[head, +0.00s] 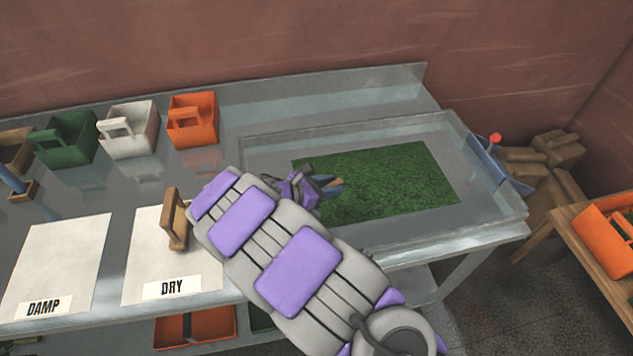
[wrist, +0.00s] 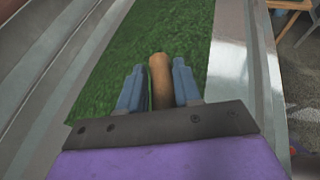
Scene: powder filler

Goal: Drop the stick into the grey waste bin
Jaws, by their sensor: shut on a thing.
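My gripper (wrist: 158,85) is shut on the brown wooden stick (wrist: 160,70), which points forward between the blue fingers in the wrist view. In the head view my gripper (head: 328,186) is over the green mat (head: 400,180) in the shallow clear-walled tray, and only a bit of the stick (head: 337,184) shows at the fingertips. I cannot tell whether the stick touches the mat. I cannot make out a grey waste bin in either view.
A blue-grey panel with a red knob (head: 495,138) is at the tray's right end. White (head: 128,130), green (head: 66,140) and orange (head: 193,120) boxes stand at the back left.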

